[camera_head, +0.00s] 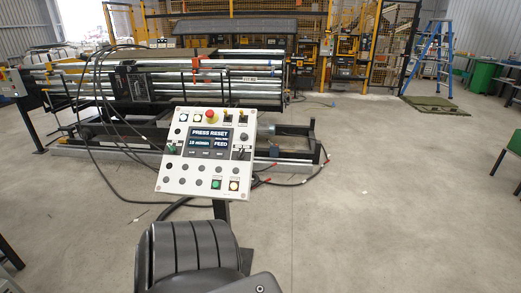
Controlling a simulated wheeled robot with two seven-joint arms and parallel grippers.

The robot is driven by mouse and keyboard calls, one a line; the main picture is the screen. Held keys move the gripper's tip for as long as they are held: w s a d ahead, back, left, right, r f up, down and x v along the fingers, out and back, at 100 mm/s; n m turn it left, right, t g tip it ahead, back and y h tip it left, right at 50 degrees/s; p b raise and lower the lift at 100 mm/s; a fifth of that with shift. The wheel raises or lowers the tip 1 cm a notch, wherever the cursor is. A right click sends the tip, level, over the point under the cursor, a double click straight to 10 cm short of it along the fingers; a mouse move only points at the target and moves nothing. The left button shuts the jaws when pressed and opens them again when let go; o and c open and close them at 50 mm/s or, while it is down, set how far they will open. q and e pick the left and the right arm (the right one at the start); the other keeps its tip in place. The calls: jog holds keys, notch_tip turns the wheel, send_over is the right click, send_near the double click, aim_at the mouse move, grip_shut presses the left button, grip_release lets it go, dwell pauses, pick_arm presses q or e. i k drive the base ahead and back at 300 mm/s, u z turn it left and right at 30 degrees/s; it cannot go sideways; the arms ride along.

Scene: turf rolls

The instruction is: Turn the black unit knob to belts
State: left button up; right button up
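A white control panel (179,187) stands tilted on a dark post in the middle of the head view. Its dark screen (210,142) shows "PRESS RESET", "15 m/min" and "FEED". A dark knob (241,153) sits right of the screen, and another control with a green part (172,148) sits left of it. The small labels are too blurred to read, so I cannot tell which control is the unit knob or where it points. A red button (211,115) is at the top. Neither gripper is in view.
A roller machine (180,75) with hanging black cables stands behind the panel. A black ribbed object (190,250) fills the bottom centre, close in front of the panel. A blue ladder (433,60) and green bin (483,77) stand back right. The concrete floor (390,200) at right is clear.

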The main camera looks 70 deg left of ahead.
aim_at(240, 155)
jog(key=u, duration=0.25)
jog(key=i, duration=0.9)
jog(key=u, duration=1.1)
jog(key=i, duration=0.7)
jog(key=u, duration=0.6)
